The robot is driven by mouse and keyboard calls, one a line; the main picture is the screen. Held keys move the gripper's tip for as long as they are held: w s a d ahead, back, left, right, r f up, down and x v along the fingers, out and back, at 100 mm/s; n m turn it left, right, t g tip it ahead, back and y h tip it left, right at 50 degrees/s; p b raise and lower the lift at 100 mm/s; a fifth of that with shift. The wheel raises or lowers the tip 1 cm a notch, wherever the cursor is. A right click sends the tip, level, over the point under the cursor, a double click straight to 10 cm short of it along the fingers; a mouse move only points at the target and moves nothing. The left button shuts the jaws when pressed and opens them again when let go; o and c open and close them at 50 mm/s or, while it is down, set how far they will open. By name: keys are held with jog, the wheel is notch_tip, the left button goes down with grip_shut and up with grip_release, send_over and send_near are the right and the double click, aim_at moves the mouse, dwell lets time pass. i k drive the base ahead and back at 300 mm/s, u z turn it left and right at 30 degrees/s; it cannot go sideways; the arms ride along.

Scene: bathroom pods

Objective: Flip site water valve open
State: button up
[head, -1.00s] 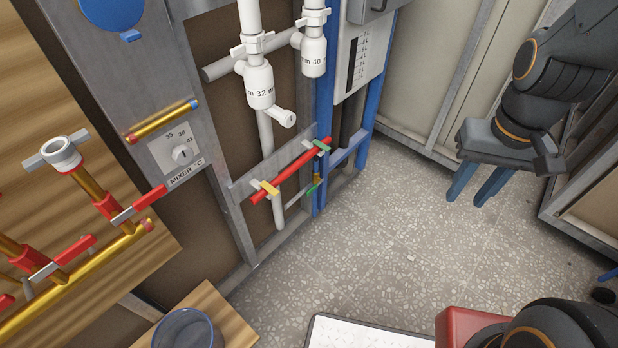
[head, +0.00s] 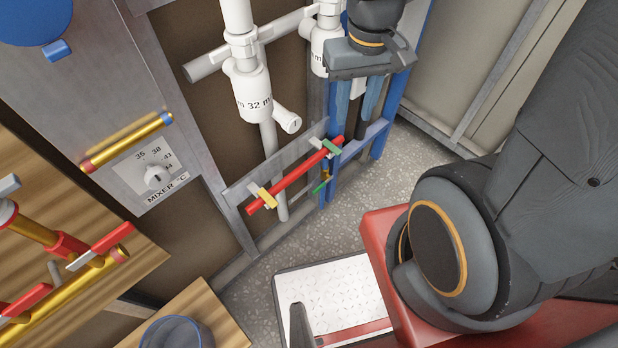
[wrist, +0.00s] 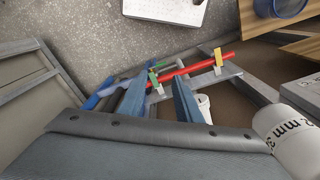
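No label marks the site water valve. A low red bar (head: 294,178) carries a yellow piece (head: 262,195) at its left end and a green piece (head: 332,148) at its right end. Another green piece (head: 320,186) sits just below. The red bar (wrist: 196,69), yellow piece (wrist: 218,57) and green piece (wrist: 153,79) also show in the wrist view. My gripper (head: 355,108) points down near the right end of the bar, its blue fingers apart and nothing between them. In the wrist view my gripper (wrist: 158,97) straddles the near green end; contact cannot be told.
White pipes (head: 250,92) stand left of my gripper. A blue post (head: 384,130) rises close on its right. A mixer dial (head: 155,173) and gold pipes with red levers (head: 108,243) are at left. A white tray (head: 335,283) lies on the floor.

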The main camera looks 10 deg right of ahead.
aim_at(323, 184)
jog(key=z, duration=0.75)
jog(key=k, duration=0.9)
jog(key=u, duration=1.1)
